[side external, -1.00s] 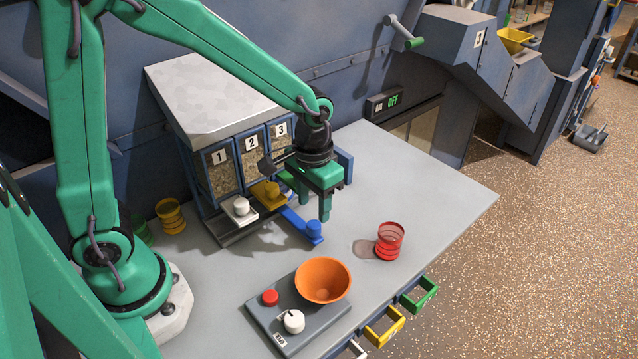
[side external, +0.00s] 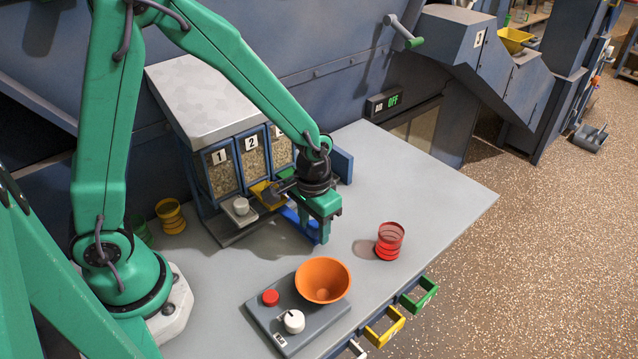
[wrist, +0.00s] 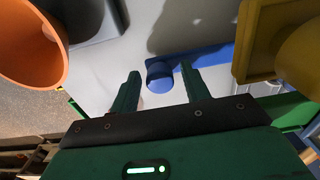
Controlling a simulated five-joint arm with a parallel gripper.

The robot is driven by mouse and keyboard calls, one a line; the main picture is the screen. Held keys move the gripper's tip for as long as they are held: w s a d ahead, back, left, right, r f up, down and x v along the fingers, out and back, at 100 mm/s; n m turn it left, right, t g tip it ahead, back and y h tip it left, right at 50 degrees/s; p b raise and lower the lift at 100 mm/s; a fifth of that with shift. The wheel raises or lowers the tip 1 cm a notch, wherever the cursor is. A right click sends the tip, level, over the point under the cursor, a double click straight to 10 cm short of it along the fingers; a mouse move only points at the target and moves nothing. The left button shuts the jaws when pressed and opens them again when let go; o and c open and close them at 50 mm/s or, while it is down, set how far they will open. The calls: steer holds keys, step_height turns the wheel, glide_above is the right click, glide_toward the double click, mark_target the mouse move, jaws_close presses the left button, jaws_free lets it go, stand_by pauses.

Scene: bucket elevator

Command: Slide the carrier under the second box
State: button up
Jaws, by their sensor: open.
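The second box (side external: 254,160), marked 2, is the middle of three boxes with clear fronts. I cannot tell surely which part is the carrier; a dark grey tray-like piece (side external: 234,236) lies low under the first box (side external: 221,178). A yellow slide (side external: 264,197) sticks out below the second box. My gripper (side external: 321,230) is open and low over the blue slide. In the wrist view, the blue knob shows between my open fingers (wrist: 160,85); contact cannot be told.
An orange bowl (side external: 323,280) stands on a grey base with a red button (side external: 270,298) and a white knob (side external: 294,321). A red cup (side external: 389,241) stands to the right. The right bench top is clear.

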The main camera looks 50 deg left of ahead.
steer(key=c, duration=0.7)
steer(key=shift+s, duration=4.45)
steer(key=o, duration=0.7)
steer(key=shift+o, duration=0.2)
steer(key=shift+r, duration=0.1)
steer(key=shift+r, duration=2.9)
